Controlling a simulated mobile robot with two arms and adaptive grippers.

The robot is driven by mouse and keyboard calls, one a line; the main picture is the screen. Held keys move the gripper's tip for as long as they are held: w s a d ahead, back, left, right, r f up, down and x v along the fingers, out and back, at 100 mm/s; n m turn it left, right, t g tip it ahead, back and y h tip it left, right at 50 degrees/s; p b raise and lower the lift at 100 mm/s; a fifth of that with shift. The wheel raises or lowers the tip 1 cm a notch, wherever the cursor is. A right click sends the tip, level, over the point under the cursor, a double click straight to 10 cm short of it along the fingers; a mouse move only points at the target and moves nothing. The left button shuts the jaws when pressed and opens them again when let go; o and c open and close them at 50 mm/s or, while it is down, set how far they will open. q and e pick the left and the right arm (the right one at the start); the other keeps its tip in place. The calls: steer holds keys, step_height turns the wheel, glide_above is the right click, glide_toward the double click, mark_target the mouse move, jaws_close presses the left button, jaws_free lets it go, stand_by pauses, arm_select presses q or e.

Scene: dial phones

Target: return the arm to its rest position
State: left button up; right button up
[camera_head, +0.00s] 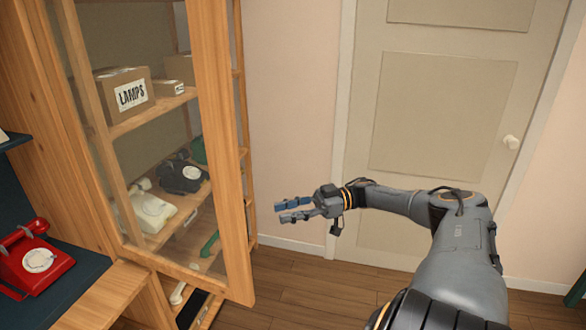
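My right arm (455,240) comes in from the lower right and reaches toward the left in mid-air. Its gripper (279,210) has blue-tipped fingers with a gap between them; it is open and nothing shows between the fingers. The gripper is in front of the pink wall, to the right of the cabinet's glass door and apart from it in the picture. My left gripper is not in view.
The wooden cabinet's glass door (238,200) stands swung outward. Inside are a LAMPS box (125,92), a black phone (182,176) and a cream phone (150,212). A red phone (35,262) sits on the dark shelf at left. A closed beige door (440,115) stands behind my arm.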

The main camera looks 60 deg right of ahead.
steer(key=shift+s+d, duration=0.45)
steer(key=shift+d, duration=0.15)
